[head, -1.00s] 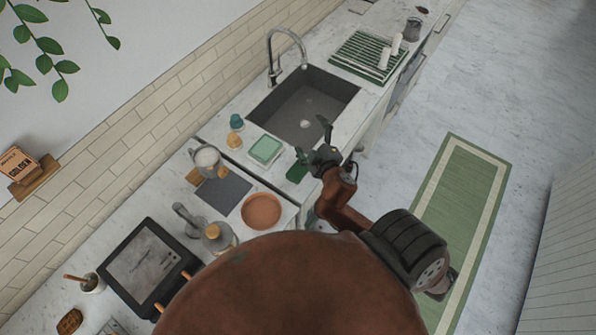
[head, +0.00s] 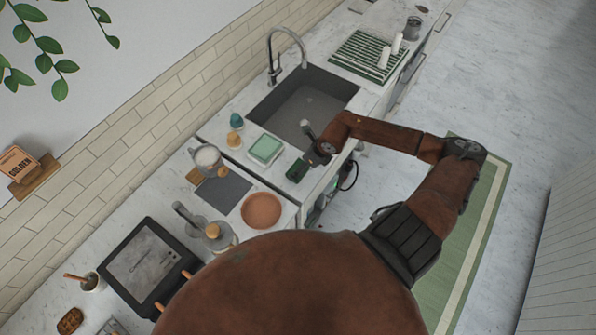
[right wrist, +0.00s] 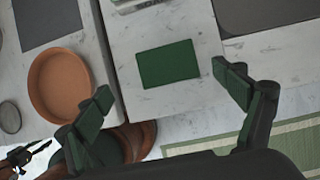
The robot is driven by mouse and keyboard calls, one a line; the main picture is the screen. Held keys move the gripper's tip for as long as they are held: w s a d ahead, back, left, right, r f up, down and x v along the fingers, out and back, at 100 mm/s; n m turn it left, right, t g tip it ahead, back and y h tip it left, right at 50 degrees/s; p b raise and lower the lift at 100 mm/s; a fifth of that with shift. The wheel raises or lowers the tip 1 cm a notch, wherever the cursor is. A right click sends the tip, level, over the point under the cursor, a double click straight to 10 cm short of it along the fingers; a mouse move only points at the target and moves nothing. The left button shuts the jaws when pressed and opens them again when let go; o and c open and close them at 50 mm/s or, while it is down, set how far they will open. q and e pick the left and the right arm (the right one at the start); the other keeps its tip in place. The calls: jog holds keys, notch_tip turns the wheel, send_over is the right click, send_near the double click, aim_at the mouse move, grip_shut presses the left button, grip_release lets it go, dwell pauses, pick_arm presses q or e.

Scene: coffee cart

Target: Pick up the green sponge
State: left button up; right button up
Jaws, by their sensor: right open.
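The green sponge (right wrist: 169,65) is a flat dark green block lying on the marble counter. In the right wrist view it sits ahead of and between the two fingers of my right gripper (right wrist: 168,92), which is open and empty. The fingertips are apart from the sponge. In the head view the sponge (head: 296,171) shows at the counter's front part, with my right gripper (head: 308,152) beside and over it. My left gripper does not show in either view.
A terracotta dish (head: 261,211) lies left of the sponge, and a pale green container (head: 265,150) stands behind it. The dark sink (head: 302,105) is close by. A small teal-topped bottle (head: 236,122) stands near the wall. The counter's front edge is close to the sponge.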

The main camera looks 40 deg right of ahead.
jog(key=shift+d+f, duration=0.25)
jog(key=shift+d, duration=0.25)
jog(key=shift+p+x, duration=0.3)
jog(key=shift+x, duration=0.6)
jog(key=x, duration=0.1)
jog(key=p+x, duration=0.1)
jog(key=x, duration=0.1)
jog(key=p+x, duration=0.1)
jog(key=x, duration=0.1)
jog(key=shift+s+f, duration=0.15)
jog(key=shift+s, duration=0.1)
jog(key=shift+f, duration=0.3)
jog(key=shift+c, duration=0.4)
jog(key=c, duration=0.9)
